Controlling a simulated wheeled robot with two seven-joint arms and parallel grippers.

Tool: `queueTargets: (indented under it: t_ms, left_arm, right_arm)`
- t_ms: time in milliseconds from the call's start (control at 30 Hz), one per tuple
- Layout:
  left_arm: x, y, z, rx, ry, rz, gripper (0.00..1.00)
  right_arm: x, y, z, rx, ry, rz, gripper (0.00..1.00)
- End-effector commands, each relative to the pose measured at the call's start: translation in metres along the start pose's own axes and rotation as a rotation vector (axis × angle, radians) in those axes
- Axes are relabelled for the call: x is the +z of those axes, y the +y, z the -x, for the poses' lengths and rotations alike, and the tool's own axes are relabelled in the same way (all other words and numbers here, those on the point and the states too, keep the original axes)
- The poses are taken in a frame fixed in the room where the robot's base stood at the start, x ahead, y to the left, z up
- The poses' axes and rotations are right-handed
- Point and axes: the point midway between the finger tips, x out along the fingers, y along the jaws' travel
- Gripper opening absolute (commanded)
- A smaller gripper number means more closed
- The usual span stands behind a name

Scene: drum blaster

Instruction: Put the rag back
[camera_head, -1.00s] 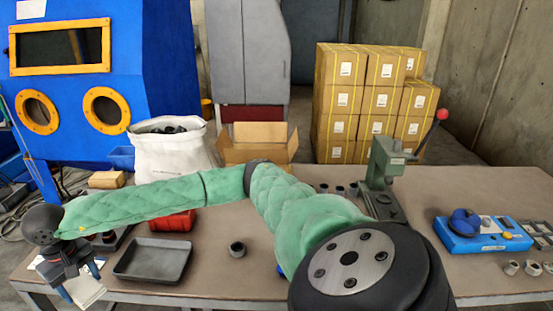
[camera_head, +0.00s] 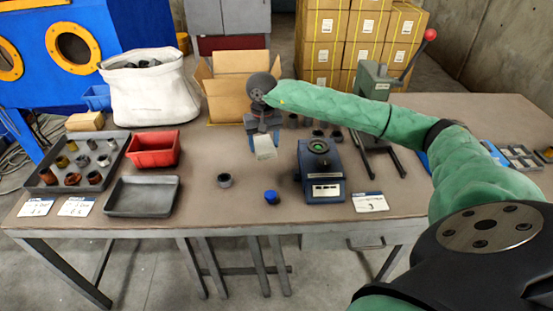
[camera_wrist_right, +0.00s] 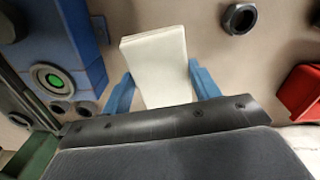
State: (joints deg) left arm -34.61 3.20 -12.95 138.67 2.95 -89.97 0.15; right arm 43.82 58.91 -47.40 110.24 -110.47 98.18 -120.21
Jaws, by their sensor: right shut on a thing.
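The rag (camera_head: 265,149) is a folded, off-white pad. My right gripper (camera_head: 263,138) is shut on it and holds it above the middle of the table, left of the blue tester. In the right wrist view the rag (camera_wrist_right: 155,52) sits between the two blue fingers of my right gripper (camera_wrist_right: 163,90), with its free end sticking out past them. The fingers hide part of its sides. My left gripper is in neither view.
Near the rag are a blue device (camera_head: 322,187) with a green-lit top, a dark ring (camera_head: 224,180) and a small blue cap (camera_head: 271,197). A cardboard box (camera_head: 228,88) stands behind. Left are an empty grey tray (camera_head: 143,197) and red bin (camera_head: 153,150). The front middle of the table is mostly clear.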

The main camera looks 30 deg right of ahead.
Motion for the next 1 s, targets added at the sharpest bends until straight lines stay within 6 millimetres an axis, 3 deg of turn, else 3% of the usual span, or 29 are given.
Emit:
queueTargets:
  t_ms: [33,200,333,467,633,1000]
  left_arm:
    - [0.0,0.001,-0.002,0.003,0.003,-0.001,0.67]
    - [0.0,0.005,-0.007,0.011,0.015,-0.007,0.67]
    - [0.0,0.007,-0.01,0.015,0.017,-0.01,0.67]
    - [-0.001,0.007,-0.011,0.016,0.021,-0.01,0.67]
    - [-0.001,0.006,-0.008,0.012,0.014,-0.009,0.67]
    - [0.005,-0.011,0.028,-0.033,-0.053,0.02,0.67]
  right_arm:
    - [-0.005,0.026,-0.003,0.004,-0.003,-0.039,0.43]
    - [-0.02,0.093,0.002,0.003,-0.002,-0.139,0.43]
    - [-0.026,0.129,0.008,0.002,-0.001,-0.19,0.43]
    - [-0.029,0.149,0.013,0.001,-0.001,-0.218,0.43]
    - [-0.031,0.147,0.011,-0.003,-0.001,-0.226,0.43]
    - [-0.035,0.092,-0.021,-0.003,-0.003,-0.226,0.43]
